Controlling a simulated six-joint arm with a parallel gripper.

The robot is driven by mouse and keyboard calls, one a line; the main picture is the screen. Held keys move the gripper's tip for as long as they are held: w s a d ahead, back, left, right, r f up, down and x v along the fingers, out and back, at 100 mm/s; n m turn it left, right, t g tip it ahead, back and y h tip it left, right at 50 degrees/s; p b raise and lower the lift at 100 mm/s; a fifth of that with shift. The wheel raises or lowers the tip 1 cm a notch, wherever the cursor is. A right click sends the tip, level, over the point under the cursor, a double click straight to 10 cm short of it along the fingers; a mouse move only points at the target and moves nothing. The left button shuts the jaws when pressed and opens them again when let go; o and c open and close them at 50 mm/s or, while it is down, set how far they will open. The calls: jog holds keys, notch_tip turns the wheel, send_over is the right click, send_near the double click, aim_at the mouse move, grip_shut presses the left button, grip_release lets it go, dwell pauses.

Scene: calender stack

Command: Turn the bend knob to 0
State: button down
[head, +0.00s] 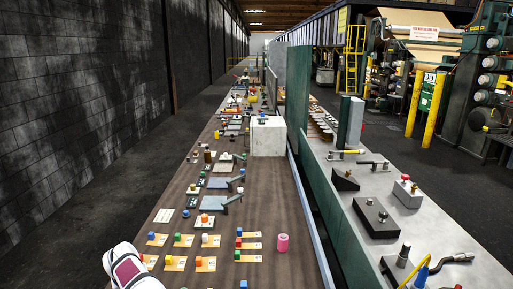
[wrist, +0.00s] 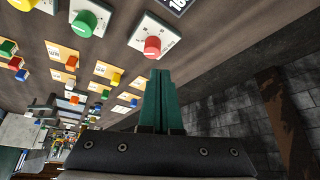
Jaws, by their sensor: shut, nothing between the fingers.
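My gripper (wrist: 160,74) is shut, its two green fingers together and empty in the wrist view. Its tips appear just below a red round knob (wrist: 152,46) on a white plate (wrist: 136,34); I cannot tell whether they touch. A green round knob (wrist: 84,23) on another white plate and a yellow one (wrist: 22,4) stand to the left. The plate markings are too small to read, so I cannot tell which knob is the bend knob or its setting. In the head view my white arm part shows at the bottom left, and the fingers are not visible.
The long brown bench (head: 178,217) carries rows of small coloured knobs on cards, a pink cylinder (head: 283,243) and a white block (head: 268,137). A green partition (head: 318,205) separates it from a grey bench (head: 420,225) with levers. A dark block wall (head: 80,110) runs along the left.

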notch_tip(320, 180, down, 7)
jog(key=shift+r, duration=0.1)
jog(key=shift+w, duration=0.3)
dwell(0.7)
